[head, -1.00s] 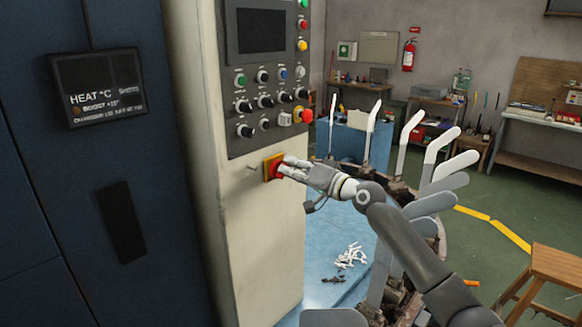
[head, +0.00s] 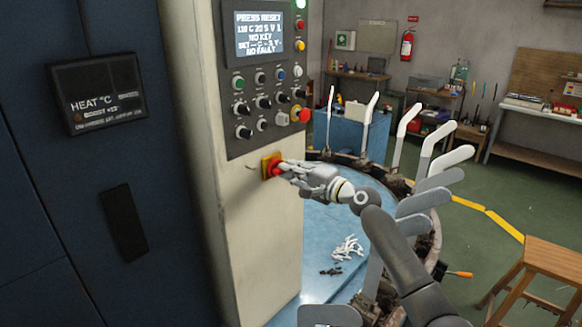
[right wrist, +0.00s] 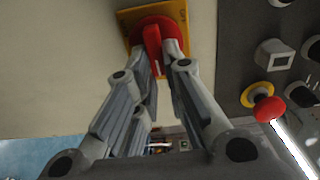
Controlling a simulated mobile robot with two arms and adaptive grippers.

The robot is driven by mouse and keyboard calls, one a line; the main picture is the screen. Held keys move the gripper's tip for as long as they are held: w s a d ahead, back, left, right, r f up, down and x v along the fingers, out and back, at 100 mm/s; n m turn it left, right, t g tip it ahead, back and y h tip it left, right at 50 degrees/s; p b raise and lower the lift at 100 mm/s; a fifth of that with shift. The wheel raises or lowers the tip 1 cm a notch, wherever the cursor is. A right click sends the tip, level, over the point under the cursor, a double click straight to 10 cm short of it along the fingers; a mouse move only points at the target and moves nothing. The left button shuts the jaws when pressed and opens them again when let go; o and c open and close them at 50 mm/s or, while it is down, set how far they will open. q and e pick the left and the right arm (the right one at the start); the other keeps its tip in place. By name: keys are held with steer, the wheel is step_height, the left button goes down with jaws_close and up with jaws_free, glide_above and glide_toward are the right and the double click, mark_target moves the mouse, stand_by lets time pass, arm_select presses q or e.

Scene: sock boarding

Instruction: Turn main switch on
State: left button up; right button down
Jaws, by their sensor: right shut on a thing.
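The main switch (head: 271,166) is a red rotary handle on a yellow plate, low on the beige control cabinet's front. In the right wrist view the red handle (right wrist: 153,48) stands upright in the picture, between the fingertips. My right gripper (head: 284,170) is shut on this handle, with a fingertip on each side of it; it also shows in the right wrist view (right wrist: 160,60). The cabinet's display (head: 260,36) is lit and shows text including "PRESS RESET" and "NO FAULT". My left gripper is not in view.
A control panel (head: 240,151) with several knobs and buttons sits above the switch, including a red mushroom button (head: 304,115). A machine ring with upright white boards (head: 408,118) stands to the right. White pieces (head: 348,248) lie on the blue surface. A wooden stool (head: 545,262) stands at right.

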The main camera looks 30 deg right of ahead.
steer(key=shift+m, duration=0.3)
steer(key=c, duration=1.5)
jaws_free()
steer(key=shift+f, duration=0.1)
steer(key=v, duration=1.2)
steer(key=shift+d, duration=0.1)
